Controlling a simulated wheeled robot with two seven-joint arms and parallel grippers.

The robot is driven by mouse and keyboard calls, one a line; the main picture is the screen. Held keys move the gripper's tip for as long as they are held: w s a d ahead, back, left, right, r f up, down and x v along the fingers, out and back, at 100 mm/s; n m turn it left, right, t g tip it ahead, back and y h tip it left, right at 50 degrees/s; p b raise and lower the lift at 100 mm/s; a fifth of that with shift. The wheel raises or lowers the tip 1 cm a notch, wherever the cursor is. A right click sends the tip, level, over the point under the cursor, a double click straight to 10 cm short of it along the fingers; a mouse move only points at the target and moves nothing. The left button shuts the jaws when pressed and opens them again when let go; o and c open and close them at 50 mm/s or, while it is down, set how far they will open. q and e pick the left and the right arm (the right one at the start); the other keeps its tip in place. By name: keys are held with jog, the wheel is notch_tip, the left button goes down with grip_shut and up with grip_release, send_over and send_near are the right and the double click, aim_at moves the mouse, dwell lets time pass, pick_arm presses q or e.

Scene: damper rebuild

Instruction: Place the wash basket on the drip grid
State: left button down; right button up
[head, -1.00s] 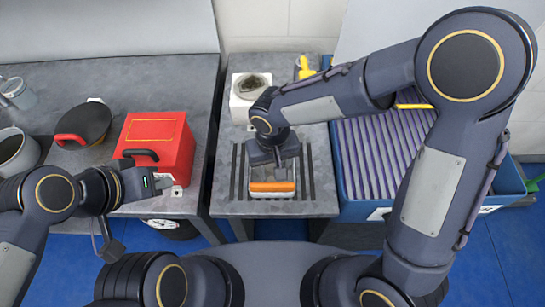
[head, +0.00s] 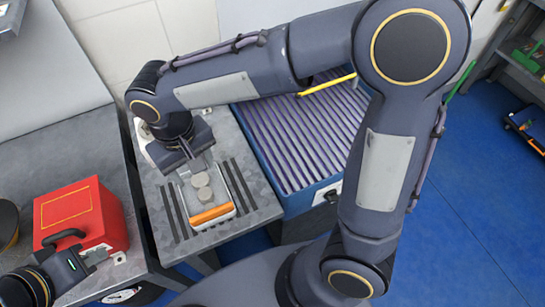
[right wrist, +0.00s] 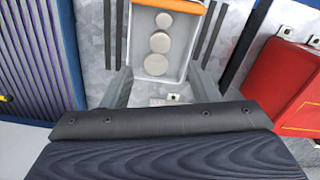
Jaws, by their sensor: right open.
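The wash basket (head: 232,196) is a pale shallow tray with an orange handle (head: 211,214) at its near end. It holds a few round grey discs (head: 200,180). It sits over the drip grid (head: 241,182), whose dark slots show on both sides of it.
The red box (head: 82,215) with a black handle stands on the left bench. A blue bin (head: 285,190) with a ribbed purple inside is right of the grid. A yellow bar (head: 327,84) lies across its back. Blue floor (head: 470,230) is open at the right.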

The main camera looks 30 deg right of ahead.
jog(key=s+d+r+m+t+y, duration=0.1)
jog(key=s+d+r+m+y, duration=0.15)
jog(key=d, duration=0.95)
jog(key=s+d+m+t+y, duration=0.1)
jog(key=s+d+t, duration=0.3)
jog(key=s+d, duration=0.4)
jog(key=shift+s+d+m+t, duration=0.2)
jog(key=shift+s+m+t, duration=0.1)
jog(key=shift+s+m, duration=0.3)
jog(key=shift+w+f, duration=0.1)
jog(key=shift+c, duration=0.4)
